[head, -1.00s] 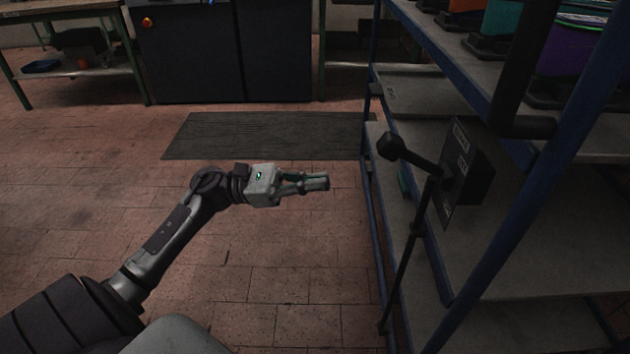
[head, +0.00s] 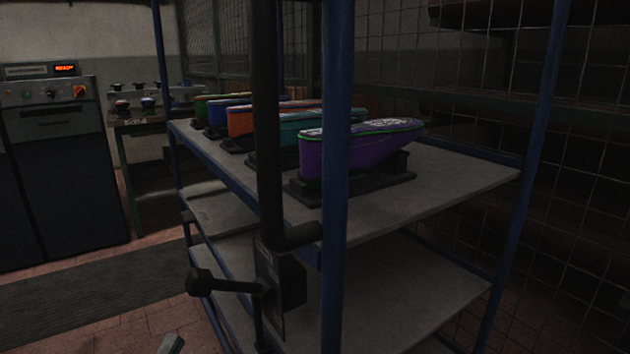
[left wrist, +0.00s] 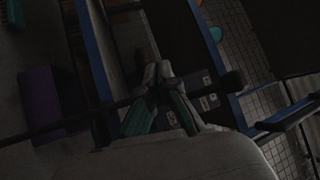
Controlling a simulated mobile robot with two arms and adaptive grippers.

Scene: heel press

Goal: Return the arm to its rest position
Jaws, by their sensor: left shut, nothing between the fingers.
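Only the pale tip of my left gripper (head: 172,344) shows at the bottom edge of the head view, below the black ball-ended lever (head: 200,282). In the left wrist view my left gripper (left wrist: 158,72) has its two fingers together with nothing between them. The rest of the left arm is out of the head view. My right gripper is in neither view.
A blue-framed rack (head: 336,150) stands close in front. Its top shelf holds several coloured shoe-shaped forms, the nearest a purple one (head: 352,156). A black box (head: 280,290) and lever stick out at its front. A dark cabinet (head: 55,150) stands at left behind a floor mat (head: 90,292).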

